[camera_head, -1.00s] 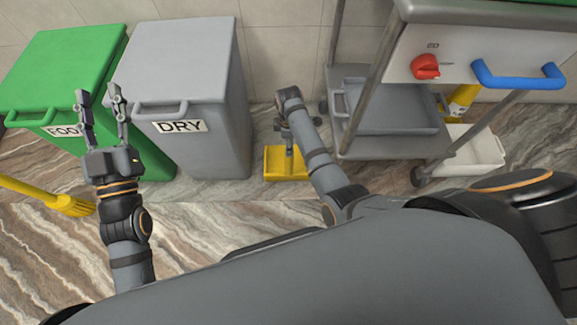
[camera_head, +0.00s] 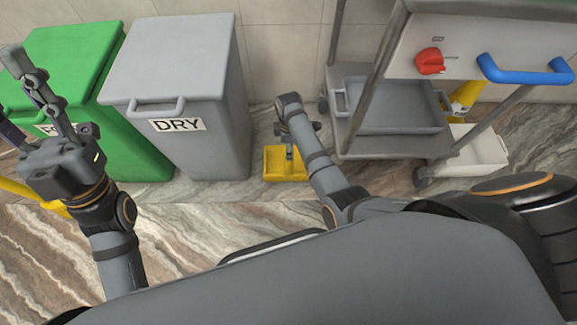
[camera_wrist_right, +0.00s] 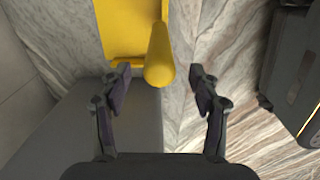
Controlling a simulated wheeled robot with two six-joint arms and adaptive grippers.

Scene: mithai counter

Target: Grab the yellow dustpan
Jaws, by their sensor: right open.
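The yellow dustpan (camera_head: 278,166) lies on the floor between the grey DRY bin and the trolley. In the right wrist view the dustpan's flat pan (camera_wrist_right: 122,28) is at the top, and its round handle (camera_wrist_right: 160,55) points toward the camera. My right gripper (camera_wrist_right: 168,80) is open, with the handle end between its fingers, nearer the left finger. I cannot tell whether that finger touches it. In the head view the right gripper (camera_head: 289,150) is over the dustpan and hides part of it. My left gripper (camera_head: 20,100) is open and empty in front of the green bin.
A grey bin (camera_head: 180,70) labelled DRY and a green bin (camera_head: 65,55) stand at the left. A metal trolley (camera_head: 360,145) with a grey tray (camera_head: 395,105) stands right of my right arm. A yellow broom (camera_head: 52,206) is partly behind my left gripper.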

